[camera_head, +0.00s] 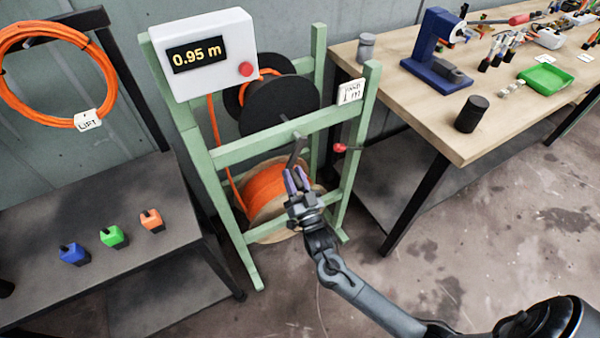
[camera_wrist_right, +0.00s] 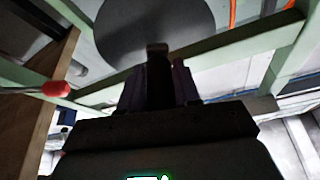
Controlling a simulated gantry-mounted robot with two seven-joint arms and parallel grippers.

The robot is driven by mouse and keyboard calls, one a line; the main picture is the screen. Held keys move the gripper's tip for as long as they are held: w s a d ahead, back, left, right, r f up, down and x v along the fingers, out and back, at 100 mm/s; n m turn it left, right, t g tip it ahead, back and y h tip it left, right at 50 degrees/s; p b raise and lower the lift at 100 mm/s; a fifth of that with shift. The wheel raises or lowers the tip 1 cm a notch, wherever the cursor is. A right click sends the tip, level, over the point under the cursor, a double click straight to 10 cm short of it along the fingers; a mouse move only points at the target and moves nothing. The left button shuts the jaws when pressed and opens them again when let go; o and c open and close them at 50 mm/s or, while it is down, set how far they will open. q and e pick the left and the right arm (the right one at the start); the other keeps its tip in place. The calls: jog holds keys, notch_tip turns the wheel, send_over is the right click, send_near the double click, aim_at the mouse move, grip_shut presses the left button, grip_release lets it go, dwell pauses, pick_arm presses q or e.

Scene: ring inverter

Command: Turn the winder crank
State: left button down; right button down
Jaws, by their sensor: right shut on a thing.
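The winder is a green frame (camera_head: 285,135) with a black take-up reel (camera_head: 285,103) at the top and a wooden spool of orange cable (camera_head: 265,188) below. The dark crank arm (camera_head: 297,147) hangs down from the reel's axle at the front. My right gripper (camera_head: 294,180) is shut on the crank handle (camera_wrist_right: 157,65) at the lower end of the crank arm, in front of the orange spool. In the wrist view the fingers flank the handle, below the reel's dark disc (camera_wrist_right: 155,30). My left gripper is not in view.
A counter box (camera_head: 205,55) reads 0.95 m. A red-knobbed lever (camera_head: 340,148) sticks out at the frame's right post. A dark bench (camera_head: 60,225) with three coloured blocks stands left; a wooden workbench (camera_head: 430,115) stands right. An orange cable coil (camera_head: 15,95) hangs at left.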

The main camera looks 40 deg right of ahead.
jog(key=shift+w+a+r+m+g+h+p, duration=0.1)
jog(key=shift+a+r+m+g+h+p, duration=0.25)
jog(key=shift+m, duration=0.45)
jog(key=shift+w+a+r+m+g+h+p, duration=0.1)
jog(key=shift+a+r+m+h+p, duration=0.15)
jog(key=shift+a+m, duration=0.4)
jog(key=shift+a+r+m+g+h+p, duration=0.25)
jog(key=shift+m+h+p, duration=0.15)
jog(key=shift+m, duration=0.55)
jog(key=c, duration=0.9)
grip_release()
jog(key=shift+s+f, duration=0.1)
jog(key=shift+p+v, duration=0.95)
jog(key=shift+v, duration=4.35)
jog(key=shift+d, duration=0.1)
